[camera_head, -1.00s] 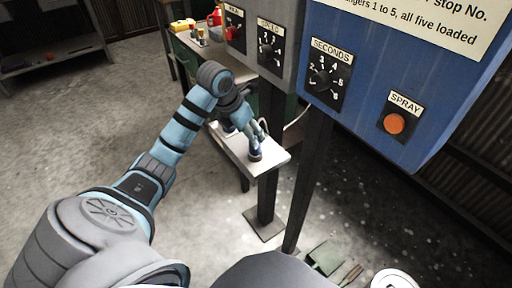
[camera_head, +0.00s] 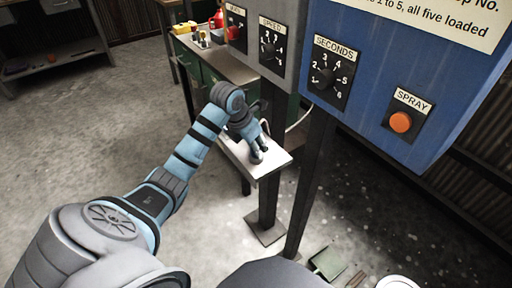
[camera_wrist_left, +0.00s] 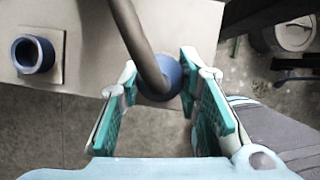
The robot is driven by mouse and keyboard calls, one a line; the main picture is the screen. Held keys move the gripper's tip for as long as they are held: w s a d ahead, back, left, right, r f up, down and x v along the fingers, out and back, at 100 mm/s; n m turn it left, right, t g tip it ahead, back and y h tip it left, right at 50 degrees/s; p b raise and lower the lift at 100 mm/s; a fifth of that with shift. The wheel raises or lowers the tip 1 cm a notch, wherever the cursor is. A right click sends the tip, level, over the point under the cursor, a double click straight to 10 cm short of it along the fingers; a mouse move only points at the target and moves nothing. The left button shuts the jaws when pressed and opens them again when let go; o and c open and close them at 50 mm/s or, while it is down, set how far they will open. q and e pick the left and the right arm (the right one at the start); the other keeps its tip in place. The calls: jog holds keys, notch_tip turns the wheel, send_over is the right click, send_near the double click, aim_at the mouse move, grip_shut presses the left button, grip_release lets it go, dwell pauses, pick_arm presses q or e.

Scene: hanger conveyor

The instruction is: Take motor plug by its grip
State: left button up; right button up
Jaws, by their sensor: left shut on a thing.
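The motor plug (camera_wrist_left: 172,78) is a round blue body with a thick dark cable (camera_wrist_left: 145,45) rising from it in the left wrist view. It stands at the edge of a small pale shelf (camera_wrist_left: 90,60). My left gripper (camera_wrist_left: 160,80) has its teal finger pads on either side of the plug and is shut on it. In the head view my left gripper (camera_head: 258,152) points down at the shelf's front end, and its fingers mostly hide the plug. A blue ring-shaped socket (camera_wrist_left: 33,54) sits on the shelf to the left in the wrist view. My right gripper is out of view.
A grey control box (camera_head: 268,40) and a blue panel (camera_head: 370,75) with a seconds dial and an orange spray button (camera_head: 401,121) stand close right of the arm on dark posts (camera_head: 310,180). A workbench (camera_head: 215,58) is behind. The floor at left is clear.

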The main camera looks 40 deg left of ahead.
pick_arm(q)
jog(key=shift+r, duration=0.1)
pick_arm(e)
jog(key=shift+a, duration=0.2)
pick_arm(q)
jog(key=shift+r, duration=0.25)
notch_tip(320, 180, up, 3)
jog(key=shift+r+p, duration=0.15)
jog(key=shift+p, duration=0.55)
jog(key=s+a+p, duration=0.2)
jog(key=s+p, duration=0.9)
jog(key=s, duration=0.7)
jog(key=shift+a+f, duration=0.15)
jog(key=shift+f, duration=0.1)
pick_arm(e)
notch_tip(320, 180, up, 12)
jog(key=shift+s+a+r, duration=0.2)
pick_arm(q)
jog(key=shift+w, duration=0.1)
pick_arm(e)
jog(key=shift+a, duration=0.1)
pick_arm(q)
jog(key=shift+r+p, duration=0.35)
jog(key=shift+p, duration=0.2)
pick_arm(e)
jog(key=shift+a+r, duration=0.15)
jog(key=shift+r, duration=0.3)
